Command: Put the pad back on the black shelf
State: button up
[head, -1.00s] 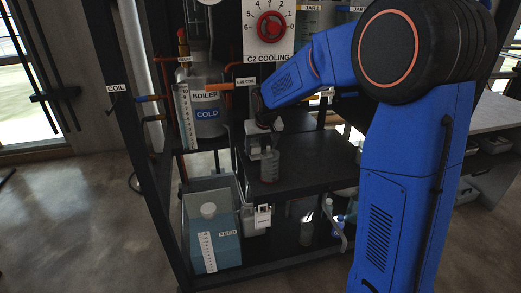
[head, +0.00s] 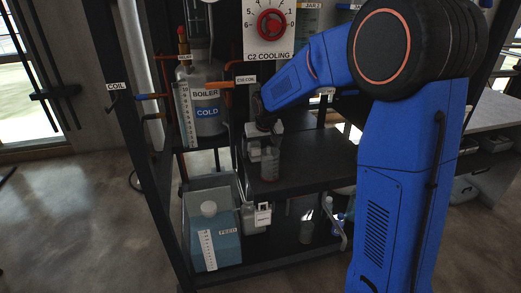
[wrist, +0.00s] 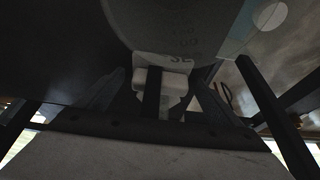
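The black shelf (head: 315,170) is the middle level of a dark rack in the head view. A clear beaker (head: 270,164) with reddish markings stands on it. My gripper (head: 262,143) is low over the shelf's left part, just behind the beaker; its fingertips are hard to make out there. In the wrist view, dark slanted finger shapes flank a small white block (wrist: 172,80) crossed by a dark strip. I cannot tell whether they grip it. I cannot identify the pad for certain in either view.
A boiler vessel (head: 207,112) labelled COLD stands left of the gripper. A cooling dial (head: 271,25) is above. The shelf is clear right of the beaker. A dark rounded form (wrist: 180,25) looms in the wrist view.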

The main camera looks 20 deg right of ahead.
jog(key=shift+r, duration=0.25)
jog(key=v, duration=1.1)
jog(key=s+d+r, duration=0.2)
jog(key=s, duration=0.4)
jog(key=s+d+r, duration=0.1)
jog(key=s+r, duration=0.1)
jog(key=s, duration=0.3)
jog(key=s+d+f, duration=0.2)
jog(key=s+f, duration=0.1)
jog(key=s, duration=1.1)
jog(key=s+d+f, duration=0.2)
jog(key=s+f, duration=0.2)
jog(key=s, duration=1)
jog(key=shift+f, duration=0.15)
